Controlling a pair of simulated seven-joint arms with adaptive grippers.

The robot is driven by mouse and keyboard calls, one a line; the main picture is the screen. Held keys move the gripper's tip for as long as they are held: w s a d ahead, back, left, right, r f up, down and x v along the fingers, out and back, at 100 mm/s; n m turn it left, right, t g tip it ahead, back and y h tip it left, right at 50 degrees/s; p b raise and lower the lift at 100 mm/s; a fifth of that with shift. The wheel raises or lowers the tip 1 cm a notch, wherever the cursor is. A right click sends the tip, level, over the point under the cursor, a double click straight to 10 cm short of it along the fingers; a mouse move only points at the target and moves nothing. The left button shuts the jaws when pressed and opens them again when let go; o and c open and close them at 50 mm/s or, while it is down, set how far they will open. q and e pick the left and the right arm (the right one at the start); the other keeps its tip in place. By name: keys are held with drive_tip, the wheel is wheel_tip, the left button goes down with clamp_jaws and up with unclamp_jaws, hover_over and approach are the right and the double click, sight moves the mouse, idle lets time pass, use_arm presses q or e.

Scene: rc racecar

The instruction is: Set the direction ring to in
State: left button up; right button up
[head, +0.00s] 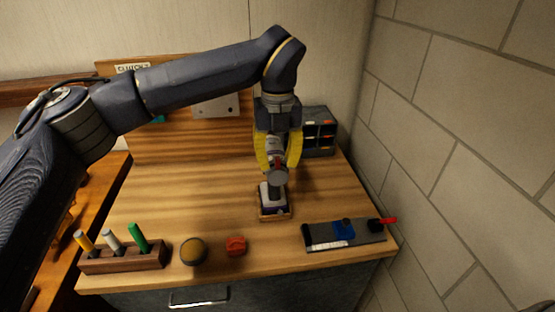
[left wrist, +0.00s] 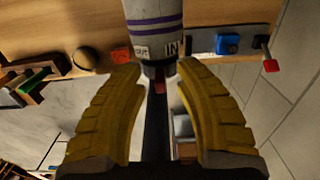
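A screwdriver-like tool with a pale body and purple bands (left wrist: 155,25) stands in a small dark and wooden base (head: 273,214). The tool's upper part (head: 278,177) is under my left gripper. In the left wrist view, labels "OUT" and "IN" (left wrist: 173,48) are printed by the tool's ring, and a red mark (left wrist: 158,86) shows between them. My left gripper (left wrist: 161,68) has its yellow fingers spread on either side of the ring. It looks open, but whether the tips touch the ring is unclear. My right gripper is not in view.
A wooden block with several markers (head: 125,258), a round dark knob (head: 194,250), a red piece (head: 236,245) and a dark plate (head: 318,236) with a blue part and red-handled lever lie along the front. A drawer unit (head: 319,130) stands behind. A brick wall (head: 470,120) bounds the right.

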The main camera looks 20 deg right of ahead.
use_arm(q)
drive_tip(key=shift+f, duration=0.1)
drive_tip(key=shift+c, duration=0.2)
clamp_jaws()
idle(0.5)
